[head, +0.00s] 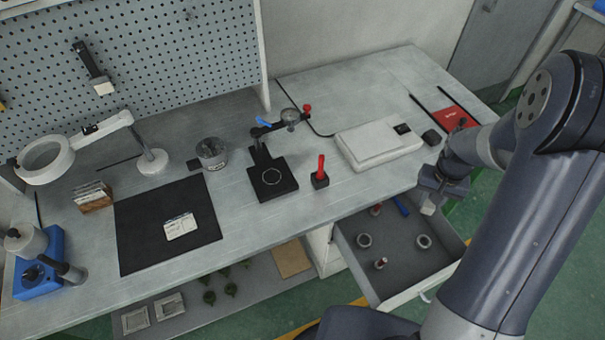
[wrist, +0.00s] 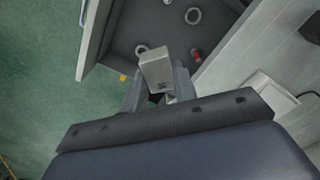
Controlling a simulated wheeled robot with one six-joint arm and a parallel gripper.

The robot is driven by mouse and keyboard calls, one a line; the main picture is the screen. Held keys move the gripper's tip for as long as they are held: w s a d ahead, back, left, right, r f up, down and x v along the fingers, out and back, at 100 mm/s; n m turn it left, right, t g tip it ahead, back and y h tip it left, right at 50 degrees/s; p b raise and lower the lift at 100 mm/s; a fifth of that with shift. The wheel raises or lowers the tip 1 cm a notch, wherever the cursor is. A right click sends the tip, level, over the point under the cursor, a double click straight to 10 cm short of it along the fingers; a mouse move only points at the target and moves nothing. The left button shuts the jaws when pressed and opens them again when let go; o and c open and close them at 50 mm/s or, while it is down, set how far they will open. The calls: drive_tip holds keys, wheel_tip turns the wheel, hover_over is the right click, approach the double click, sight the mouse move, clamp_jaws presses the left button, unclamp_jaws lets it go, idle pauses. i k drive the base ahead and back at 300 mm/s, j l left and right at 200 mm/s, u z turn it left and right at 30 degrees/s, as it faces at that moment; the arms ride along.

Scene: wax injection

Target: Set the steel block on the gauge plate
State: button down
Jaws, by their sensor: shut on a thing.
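The steel block (wrist: 157,68) is a pale grey box held between the fingers of my gripper (wrist: 158,92) in the wrist view. In the head view my gripper (head: 438,183) is at the right, above the right side of the open drawer, and a pale end of the block (head: 428,208) shows below it. The gauge plate (head: 272,181) is a black plate with a light circle on it, at the foot of a dial gauge stand (head: 289,117) on the bench. It is bare and lies well to the left of my gripper.
The open drawer (head: 398,240) holds rings and small red-topped parts. A red-handled tool (head: 320,172) stands just right of the gauge plate. A white scale (head: 375,145) lies between it and my arm. A tin (head: 211,153) and black mat (head: 140,235) are at left.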

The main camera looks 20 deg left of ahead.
sight(271, 176)
drive_tip(key=k+l+u, duration=0.1)
drive_tip(key=u, duration=0.4)
drive_tip(key=k+l+u, duration=0.1)
drive_tip(key=u, duration=0.4)
drive_tip(key=k+l+u, duration=0.15)
drive_tip(key=u, duration=0.35)
